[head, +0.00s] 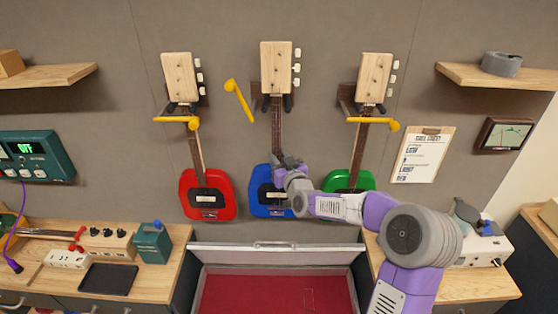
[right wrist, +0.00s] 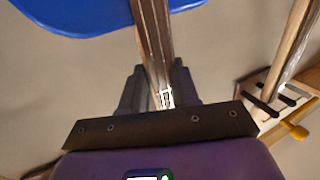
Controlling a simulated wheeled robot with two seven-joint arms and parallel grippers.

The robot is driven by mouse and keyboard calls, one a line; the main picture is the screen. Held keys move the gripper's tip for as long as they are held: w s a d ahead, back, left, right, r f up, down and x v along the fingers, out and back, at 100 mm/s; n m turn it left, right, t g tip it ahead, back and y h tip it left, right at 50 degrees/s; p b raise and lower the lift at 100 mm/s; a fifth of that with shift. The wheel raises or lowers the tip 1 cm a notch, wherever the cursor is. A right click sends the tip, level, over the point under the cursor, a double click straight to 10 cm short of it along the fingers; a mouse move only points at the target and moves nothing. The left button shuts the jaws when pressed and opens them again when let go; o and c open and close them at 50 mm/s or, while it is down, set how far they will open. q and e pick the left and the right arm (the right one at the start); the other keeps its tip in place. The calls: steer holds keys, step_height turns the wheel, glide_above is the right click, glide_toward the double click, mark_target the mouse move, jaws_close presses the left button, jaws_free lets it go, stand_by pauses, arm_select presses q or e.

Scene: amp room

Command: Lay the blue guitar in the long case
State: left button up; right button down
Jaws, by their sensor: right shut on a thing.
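The blue guitar (head: 264,196) hangs upright on the wall between the red and green ones, its light wooden headstock at a dark hanger. My right gripper (head: 283,162) is shut on its neck just above the blue body. In the right wrist view the neck (right wrist: 153,40) runs between the fingers (right wrist: 155,85), with the blue body (right wrist: 95,12) beyond. The yellow bar (head: 239,101) by this guitar is tilted up, left of and clear of the neck. The long case (head: 275,247) lies open below, red-lined and apparently empty. My left gripper is out of view.
A red guitar (head: 208,197) and a green guitar (head: 348,182) hang close on either side, yellow bars across their necks. Benches with gear, including a green box (head: 152,243), flank the case. A clipboard (head: 423,153) hangs at right.

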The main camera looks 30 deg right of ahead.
steer(key=shift+r, duration=0.7)
steer(key=shift+s+a+f+b, duration=0.1)
steer(key=shift+s+a+b, duration=0.25)
steer(key=shift+s, duration=0.2)
steer(key=shift+s+a+b, duration=0.35)
steer(key=shift+s, duration=0.2)
steer(key=s+a+b, duration=0.5)
steer(key=s+a, duration=0.2)
steer(key=s, duration=0.5)
steer(key=shift+s+a, duration=0.15)
steer(key=shift+a, duration=0.1)
stand_by(0.3)
